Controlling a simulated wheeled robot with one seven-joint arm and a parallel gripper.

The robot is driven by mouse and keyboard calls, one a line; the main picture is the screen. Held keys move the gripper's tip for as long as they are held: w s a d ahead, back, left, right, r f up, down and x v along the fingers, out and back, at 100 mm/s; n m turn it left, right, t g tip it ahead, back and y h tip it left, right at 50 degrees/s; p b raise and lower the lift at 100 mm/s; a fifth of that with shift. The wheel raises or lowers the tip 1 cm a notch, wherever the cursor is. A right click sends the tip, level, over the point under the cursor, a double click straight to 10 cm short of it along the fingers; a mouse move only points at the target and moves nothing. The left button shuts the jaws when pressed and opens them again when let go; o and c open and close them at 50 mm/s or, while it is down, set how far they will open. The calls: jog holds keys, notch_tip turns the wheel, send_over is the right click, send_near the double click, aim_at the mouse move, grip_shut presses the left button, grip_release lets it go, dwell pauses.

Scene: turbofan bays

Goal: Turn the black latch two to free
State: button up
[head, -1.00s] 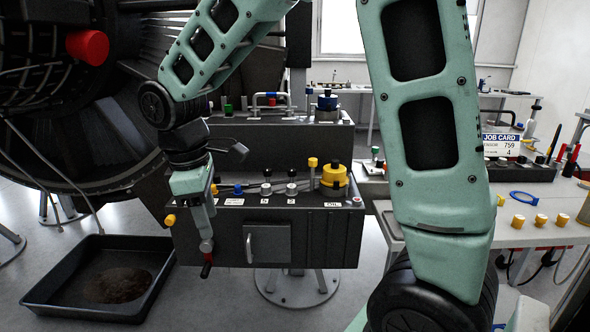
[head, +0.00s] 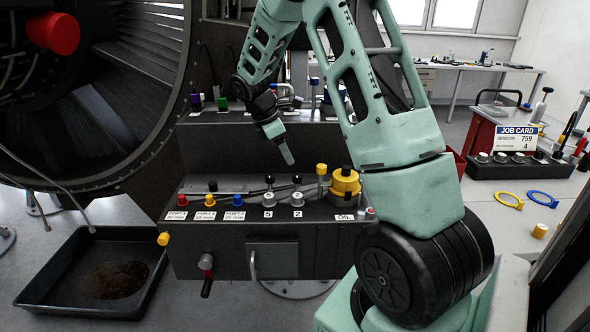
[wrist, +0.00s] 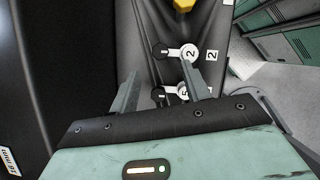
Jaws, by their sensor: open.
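The latch two (head: 297,193) stands on top of the dark bench unit, a pale round base with a black knob above a label reading 2. In the wrist view the latch two (wrist: 188,52) lies just beyond the fingertips, its black handle pointing left. A similar latch five (head: 268,193) stands to its left; in the wrist view latch five (wrist: 171,93) shows between the fingers, partly hidden. My gripper (head: 288,158) hangs above the two latches, tilted down, apart from them as far as I can tell. In the wrist view my gripper (wrist: 162,78) is open and empty.
A yellow oil cap (head: 345,183) stands right of the latches. Red, yellow and blue port plugs (head: 209,200) sit to the left. A black drip tray (head: 60,300) lies on the floor. A job card (head: 515,138) stands on the right-hand bench.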

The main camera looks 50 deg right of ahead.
aim_at(297, 175)
jog(key=p+x, duration=0.1)
jog(key=x, duration=0.7)
jog(key=c, duration=1)
